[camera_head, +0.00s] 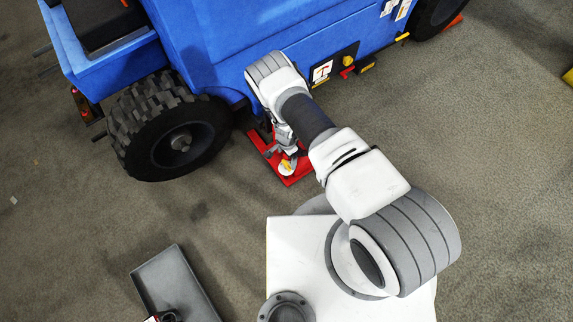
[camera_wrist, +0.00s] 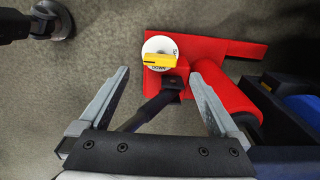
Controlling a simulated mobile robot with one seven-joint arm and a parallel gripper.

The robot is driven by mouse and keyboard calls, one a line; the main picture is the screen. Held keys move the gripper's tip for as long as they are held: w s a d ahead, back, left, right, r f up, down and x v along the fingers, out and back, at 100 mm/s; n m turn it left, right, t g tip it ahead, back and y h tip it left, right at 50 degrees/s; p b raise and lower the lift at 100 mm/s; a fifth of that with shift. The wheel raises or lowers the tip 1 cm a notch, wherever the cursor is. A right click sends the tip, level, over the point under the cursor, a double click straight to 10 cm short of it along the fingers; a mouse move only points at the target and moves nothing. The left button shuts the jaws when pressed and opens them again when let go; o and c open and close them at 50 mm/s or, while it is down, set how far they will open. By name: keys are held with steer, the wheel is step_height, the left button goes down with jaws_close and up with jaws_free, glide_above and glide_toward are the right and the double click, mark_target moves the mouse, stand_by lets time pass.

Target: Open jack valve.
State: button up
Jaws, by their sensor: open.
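The red jack (camera_head: 287,168) stands on the floor beside the blue vehicle, under my arm in the head view. In the wrist view its red base (camera_wrist: 225,46) and red cylinder (camera_wrist: 225,90) show. The jack valve is a white round dial with a yellow handle (camera_wrist: 158,61), and part of the word "DOWN" is readable below the handle. The yellow valve handle also shows in the head view (camera_head: 286,165). My gripper (camera_wrist: 160,85) is open, its two fingers spread wide, with the dial ahead of and between the fingertips. Nothing is between the fingers except a dark bar seen behind them.
The blue vehicle (camera_head: 220,40) with a large black tyre (camera_head: 170,130) stands close to the jack. A grey tray (camera_head: 175,285) lies on the floor at the lower left.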

mark_target(286, 164)
step_height(286, 164, down, 6)
steer(key=shift+r+b, duration=0.1)
steer(key=shift+b, duration=0.95)
steer(key=c, duration=1.4)
steer(key=shift+o, duration=0.2)
